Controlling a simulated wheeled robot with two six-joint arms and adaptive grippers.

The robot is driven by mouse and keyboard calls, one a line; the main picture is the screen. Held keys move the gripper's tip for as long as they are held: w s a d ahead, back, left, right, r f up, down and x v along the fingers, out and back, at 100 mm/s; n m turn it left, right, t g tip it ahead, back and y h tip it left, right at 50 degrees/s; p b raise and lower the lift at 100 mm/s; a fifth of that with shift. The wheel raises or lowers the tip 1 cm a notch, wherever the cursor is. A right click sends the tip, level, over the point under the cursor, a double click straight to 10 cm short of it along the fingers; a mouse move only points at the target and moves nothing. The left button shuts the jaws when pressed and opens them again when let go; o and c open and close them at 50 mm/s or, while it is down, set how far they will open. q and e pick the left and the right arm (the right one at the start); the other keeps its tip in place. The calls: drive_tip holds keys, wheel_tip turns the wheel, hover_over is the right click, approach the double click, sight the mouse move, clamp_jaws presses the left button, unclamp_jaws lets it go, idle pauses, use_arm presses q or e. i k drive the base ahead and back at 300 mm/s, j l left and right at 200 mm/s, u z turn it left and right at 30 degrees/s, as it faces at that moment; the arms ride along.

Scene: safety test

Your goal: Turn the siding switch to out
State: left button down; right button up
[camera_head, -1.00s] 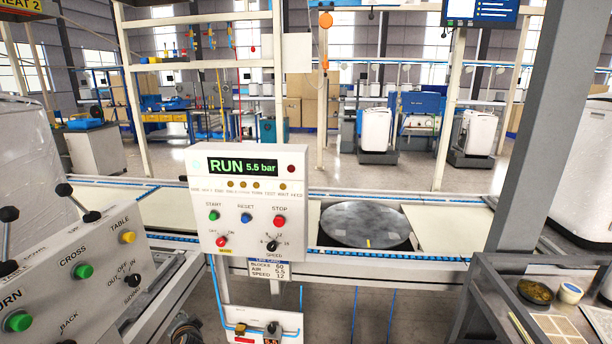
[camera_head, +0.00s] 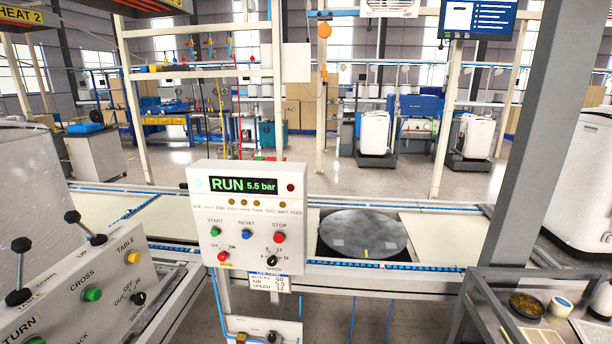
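The siding switch (camera_head: 138,298) is a small black rotary knob near the right edge of the grey sloped panel (camera_head: 62,309) at the lower left. The words OFF, IN and OUT are around it and a partly legible SIDING label is below. Its pointer is too small to read surely. On the same panel are a yellow button (camera_head: 133,257) marked TABLE, a green button (camera_head: 92,294) marked CROSS, and black ball-topped levers. Neither of my grippers is in view.
A white control box (camera_head: 248,217) showing RUN 5.5 bar stands in the middle, with buttons and two knobs. Behind it runs a conveyor with a round grey turntable (camera_head: 362,233). A grey post (camera_head: 535,130) and a side table with small dishes (camera_head: 527,306) are on the right.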

sight(140, 298)
drive_tip(key=u, duration=1.5)
